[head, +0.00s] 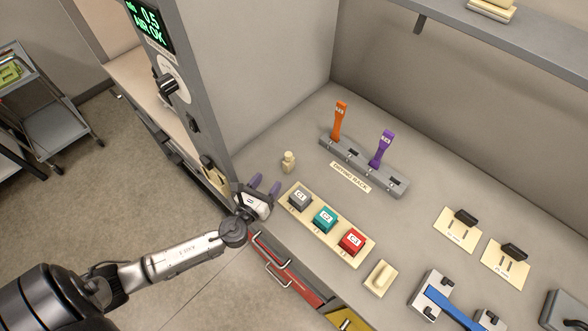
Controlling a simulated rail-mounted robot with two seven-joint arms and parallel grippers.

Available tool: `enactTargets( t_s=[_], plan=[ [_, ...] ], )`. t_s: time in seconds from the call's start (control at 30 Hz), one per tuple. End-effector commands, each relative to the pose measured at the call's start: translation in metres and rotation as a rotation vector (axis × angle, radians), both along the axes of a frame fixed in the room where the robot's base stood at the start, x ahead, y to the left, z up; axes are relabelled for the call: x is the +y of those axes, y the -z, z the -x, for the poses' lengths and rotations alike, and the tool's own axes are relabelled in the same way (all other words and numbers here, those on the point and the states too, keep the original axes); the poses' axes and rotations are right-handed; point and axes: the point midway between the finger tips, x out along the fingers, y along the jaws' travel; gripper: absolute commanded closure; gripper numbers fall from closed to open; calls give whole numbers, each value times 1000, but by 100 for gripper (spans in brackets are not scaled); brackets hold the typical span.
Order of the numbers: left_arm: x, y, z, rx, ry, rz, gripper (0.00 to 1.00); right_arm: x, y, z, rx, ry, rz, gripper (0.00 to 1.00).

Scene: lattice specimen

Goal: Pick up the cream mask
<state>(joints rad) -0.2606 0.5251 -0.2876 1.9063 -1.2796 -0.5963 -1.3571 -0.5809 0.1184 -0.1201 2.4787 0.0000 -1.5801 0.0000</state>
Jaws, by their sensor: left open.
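Several cream pieces are in view, and I cannot tell for certain which is the mask. Two flat cream plates with dark slots and black grips, a left one (456,236) and a right one (497,271), lie on the right of the bench. A small cream block on a cream base (380,279) lies at the front. A small cream knobbed piece (288,163) stands near the left wall. My left gripper (264,184) is open and empty, with purple fingertips, at the bench's left front edge, close to the knobbed piece. My right gripper is not in view.
A cream tray (330,241) holds grey, teal and red blocks just right of my left gripper. Behind it, a grey drying rack (394,184) holds upright orange and purple tools. A grey wall panel stands left; a shelf (540,34) overhangs the back. Blue-handled equipment (452,305) is at front right.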

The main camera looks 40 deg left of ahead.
Motion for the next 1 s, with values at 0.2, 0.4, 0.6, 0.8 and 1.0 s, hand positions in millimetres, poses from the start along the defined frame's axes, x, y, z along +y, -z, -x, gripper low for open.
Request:
enactTargets(
  t_s=[0.2,0.4,0.6,0.8,1.0],
  plan=[
    [3,4,-25,-1,28,-79,43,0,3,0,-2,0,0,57],
    [9,4,-59,0,25,-75,43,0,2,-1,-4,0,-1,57],
    [12,5,-81,3,26,-74,43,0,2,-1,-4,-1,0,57],
    [13,5,-90,2,26,-73,43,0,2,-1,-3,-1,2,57],
    [17,1,-113,0,26,-72,43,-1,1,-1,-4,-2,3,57]
  ],
)
